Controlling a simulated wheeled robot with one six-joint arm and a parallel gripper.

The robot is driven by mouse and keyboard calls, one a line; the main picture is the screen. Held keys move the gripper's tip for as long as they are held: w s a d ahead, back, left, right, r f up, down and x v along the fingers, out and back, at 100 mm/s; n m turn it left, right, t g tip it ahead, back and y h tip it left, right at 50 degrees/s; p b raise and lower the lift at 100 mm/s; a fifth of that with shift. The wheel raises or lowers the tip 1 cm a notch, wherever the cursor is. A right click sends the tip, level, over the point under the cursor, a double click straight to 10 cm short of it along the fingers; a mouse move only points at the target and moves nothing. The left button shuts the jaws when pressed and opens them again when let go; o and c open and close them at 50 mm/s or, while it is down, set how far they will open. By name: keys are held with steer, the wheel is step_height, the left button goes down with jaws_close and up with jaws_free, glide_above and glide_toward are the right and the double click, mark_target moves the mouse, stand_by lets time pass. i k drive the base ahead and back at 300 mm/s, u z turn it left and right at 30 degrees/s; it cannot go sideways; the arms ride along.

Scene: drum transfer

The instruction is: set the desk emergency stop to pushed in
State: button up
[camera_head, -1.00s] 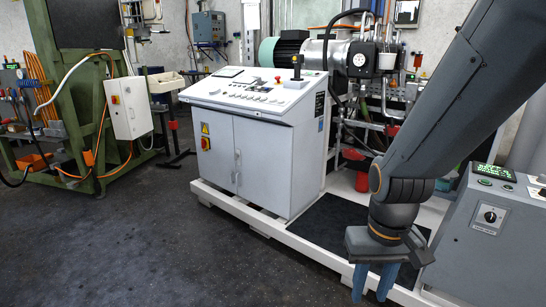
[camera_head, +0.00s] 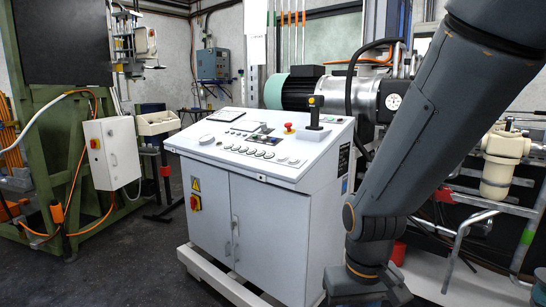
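A black joystick (camera_head: 315,113) stands just right of the button. Dials and round buttons (camera_head: 245,150) line the desk top. A red-yellow switch (camera_head: 196,203) is on the desk's front. Machinery and pipes (camera_head: 500,160) stand right. Dark floor (camera_head: 130,275) is clear front left.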

mark_target(288, 125)
steer(key=k, duration=1.3)
steer(key=u, duration=0.2)
steer(key=i, duration=0.25)
steer(key=u, duration=0.9)
steer(key=i, duration=1.3)
steer(key=u, duration=0.15)
steer(key=i, duration=1.1)
steer(key=z, duration=1.3)
steer(key=i, duration=0.75)
steer(key=z, duration=0.85)
steer(key=i, duration=0.35)
steer(key=z, duration=0.05)
